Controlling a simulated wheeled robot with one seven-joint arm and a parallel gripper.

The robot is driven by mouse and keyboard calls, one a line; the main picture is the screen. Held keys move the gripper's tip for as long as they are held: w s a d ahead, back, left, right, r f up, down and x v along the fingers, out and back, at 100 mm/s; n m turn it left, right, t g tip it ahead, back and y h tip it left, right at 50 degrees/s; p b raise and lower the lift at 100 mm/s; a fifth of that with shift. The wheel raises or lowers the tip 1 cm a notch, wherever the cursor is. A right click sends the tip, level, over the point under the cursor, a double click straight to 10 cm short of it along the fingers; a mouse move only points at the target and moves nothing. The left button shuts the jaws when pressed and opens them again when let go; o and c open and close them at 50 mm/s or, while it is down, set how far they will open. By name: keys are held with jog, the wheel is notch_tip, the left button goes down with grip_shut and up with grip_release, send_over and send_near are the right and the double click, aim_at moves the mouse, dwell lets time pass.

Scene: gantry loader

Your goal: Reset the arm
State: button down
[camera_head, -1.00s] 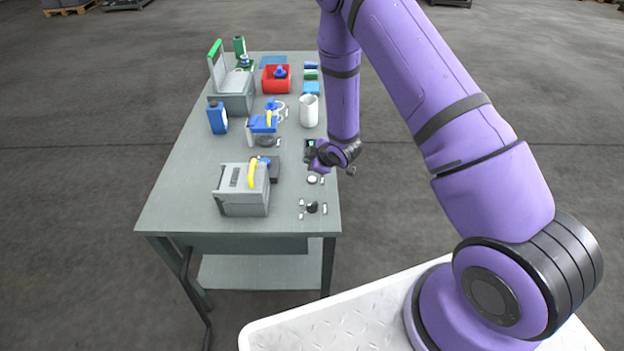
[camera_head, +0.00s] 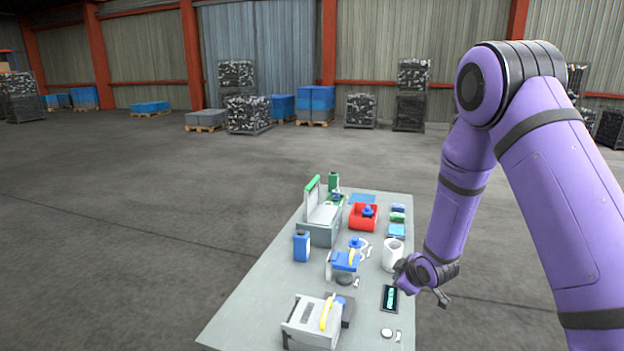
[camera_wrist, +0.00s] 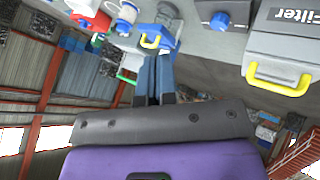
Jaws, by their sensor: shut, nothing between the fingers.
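My purple arm is folded at the right in the head view, its elbow raised. My gripper (camera_head: 441,297) hangs at the table's right edge, beside a dark handheld device with a lit screen (camera_head: 389,298). In the wrist view my gripper (camera_wrist: 155,60) shows its two blue-grey fingers shut together with nothing between them. The wrist view looks tilted, with the bench items along the top.

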jog(key=s+d+r+m+h, duration=0.15)
jog(key=s+r, duration=0.25)
jog(key=r, duration=0.5)
jog(key=s+d+r+m+g, duration=0.1)
jog(key=s+d+r+m, duration=0.2)
jog(key=r, duration=0.5)
jog(key=s+d+r+m+h, duration=0.1)
jog(key=s+r+m, duration=0.1)
jog(key=s+r, duration=0.5)
jog(key=s+r+m, duration=0.1)
jog(key=s+r, duration=0.3)
jog(key=s, duration=0.4)
jog(key=s+r+m+g, duration=0.1)
jog(key=s+r, duration=0.3)
jog(key=s, duration=0.4)
jog(key=s+r+m+g, duration=0.1)
jog(key=s+r+m, duration=0.2)
jog(key=s, duration=0.5)
jog(key=shift+s+a+r, duration=0.15)
jog(key=shift+r, duration=0.4)
jog(key=shift+y, duration=0.25)
